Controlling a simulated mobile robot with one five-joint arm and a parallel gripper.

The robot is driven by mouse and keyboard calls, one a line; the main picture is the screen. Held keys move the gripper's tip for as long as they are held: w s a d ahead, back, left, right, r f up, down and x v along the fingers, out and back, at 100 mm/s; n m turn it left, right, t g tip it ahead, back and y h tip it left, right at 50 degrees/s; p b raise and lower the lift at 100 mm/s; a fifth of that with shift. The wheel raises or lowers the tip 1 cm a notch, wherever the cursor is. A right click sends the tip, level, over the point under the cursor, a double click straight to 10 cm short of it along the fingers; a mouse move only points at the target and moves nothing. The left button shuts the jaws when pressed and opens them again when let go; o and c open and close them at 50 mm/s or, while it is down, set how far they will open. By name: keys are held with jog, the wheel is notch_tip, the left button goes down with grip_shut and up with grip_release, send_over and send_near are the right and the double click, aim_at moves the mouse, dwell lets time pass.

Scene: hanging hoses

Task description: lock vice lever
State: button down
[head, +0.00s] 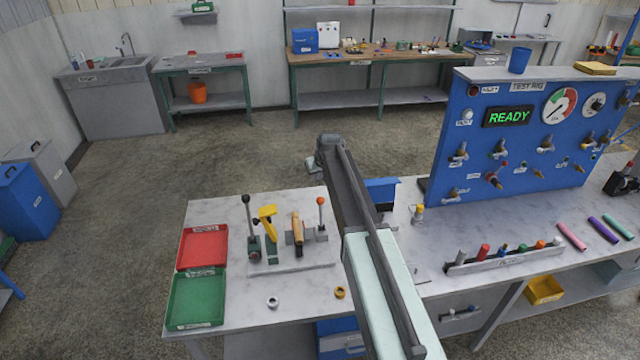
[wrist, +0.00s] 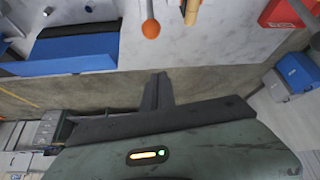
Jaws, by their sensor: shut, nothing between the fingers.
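A grey base plate (head: 292,266) on the bench carries several upright hand-operated parts. At its right end is a lever with an orange ball knob (head: 321,201), standing about upright; the knob also shows in the wrist view (wrist: 151,29). Left of it, a piece with a tan handle (head: 297,226) stands in a grey block that looks like vice jaws (head: 291,239). Further left are a yellow clamp (head: 267,222) and a black-knobbed lever (head: 247,212). My gripper (head: 312,165) is shut and empty, beyond the bench's back edge, apart from the orange-knobbed lever. In the wrist view, its fingers (wrist: 157,86) are together.
A red tray (head: 203,247) and a green tray (head: 196,300) lie at the bench's left. Two rings, grey (head: 272,302) and yellow (head: 340,292), lie in front of the plate. A blue bin (head: 381,190) and the blue test rig (head: 520,140) stand to the right.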

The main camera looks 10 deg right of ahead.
jog(key=f+b, duration=0.8)
jog(key=shift+w+d+f, duration=0.1)
jog(key=shift+w+f, duration=0.25)
jog(key=shift+w, duration=0.05)
